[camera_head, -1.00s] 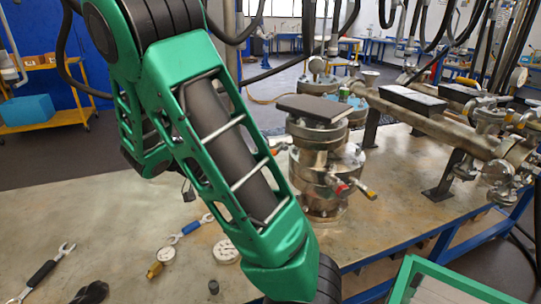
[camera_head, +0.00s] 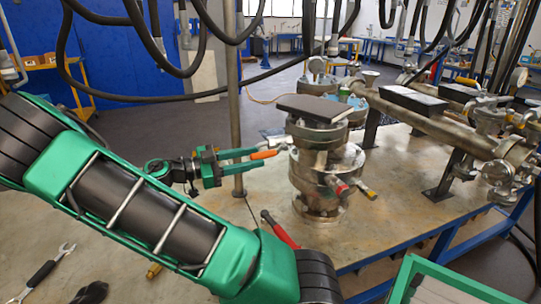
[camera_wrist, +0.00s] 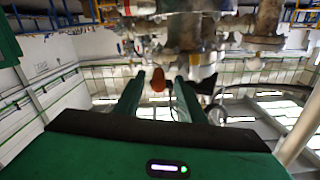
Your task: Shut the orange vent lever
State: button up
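The orange vent lever (camera_head: 264,154) sticks out to the left from the upper part of the flanged metal vessel (camera_head: 318,165). My gripper (camera_head: 258,158) is at the vessel's left side, its two green fingers pointing at the vessel, with the lever's end at the fingertips. In the wrist view the orange lever (camera_wrist: 158,80) shows between the tips of my open gripper (camera_wrist: 160,80), nearer the left finger. A gap shows on its right. I cannot tell whether a finger touches it.
A red handle (camera_head: 280,228) lies low in front of the vessel. A red-tipped lever (camera_head: 339,188) and a yellow-tipped lever (camera_head: 368,193) stick out at the vessel's right. A vertical pole (camera_head: 235,100) stands behind my gripper. Pipework (camera_head: 440,125) fills the right.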

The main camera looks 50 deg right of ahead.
aim_at(275, 154)
jog(key=x, duration=0.7)
jog(key=shift+s+d, duration=0.2)
jog(key=shift+d, duration=0.15)
grip_shut()
jog(key=shift+s, duration=0.1)
